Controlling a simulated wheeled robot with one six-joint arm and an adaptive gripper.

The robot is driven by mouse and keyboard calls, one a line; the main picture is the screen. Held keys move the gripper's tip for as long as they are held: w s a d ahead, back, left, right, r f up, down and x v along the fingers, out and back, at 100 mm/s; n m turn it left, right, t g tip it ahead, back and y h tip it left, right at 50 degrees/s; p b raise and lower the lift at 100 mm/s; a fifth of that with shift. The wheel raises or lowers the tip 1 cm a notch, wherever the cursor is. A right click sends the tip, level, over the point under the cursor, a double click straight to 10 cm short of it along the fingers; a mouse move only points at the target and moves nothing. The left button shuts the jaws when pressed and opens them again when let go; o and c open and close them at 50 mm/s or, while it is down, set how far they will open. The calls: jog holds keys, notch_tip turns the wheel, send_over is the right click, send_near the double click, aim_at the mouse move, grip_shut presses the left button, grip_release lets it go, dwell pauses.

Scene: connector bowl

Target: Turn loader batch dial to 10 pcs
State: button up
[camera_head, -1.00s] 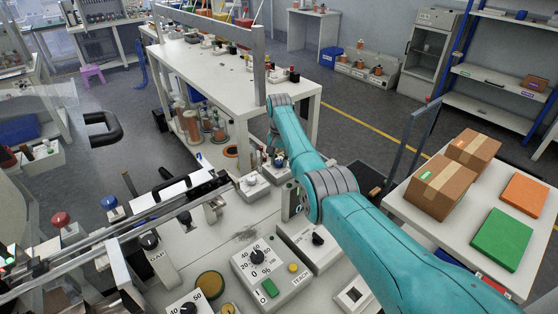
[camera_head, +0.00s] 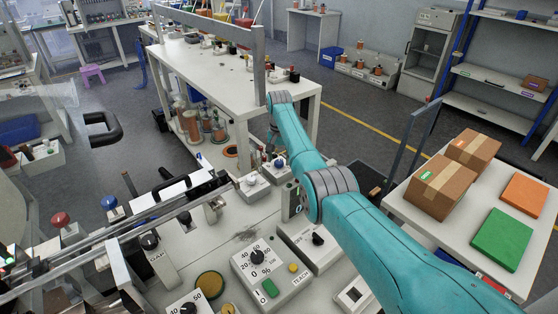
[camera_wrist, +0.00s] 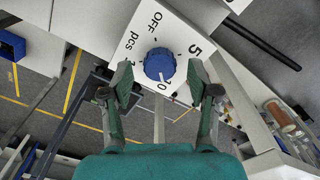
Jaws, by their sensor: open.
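The batch dial is a blue knob (camera_wrist: 160,65) on a white plate (camera_wrist: 138,42) in the wrist view. A small pale mark shows at the knob's lower edge; I cannot tell surely which way the knob points. My gripper (camera_wrist: 159,84) is open, its two fingers apart, with the tips just below the knob to its left and right. I see no clear contact. In the head view my arm hides most of this area.
A control box (camera_head: 270,275) with a black knob and a green button stands on the near bench. A long white table (camera_head: 225,65) stands behind. Cardboard boxes (camera_head: 440,187) sit on a side table at the right.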

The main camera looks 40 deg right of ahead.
aim_at(279, 161)
notch_tip(279, 161, up, 11)
dwell(0.4)
dwell(0.4)
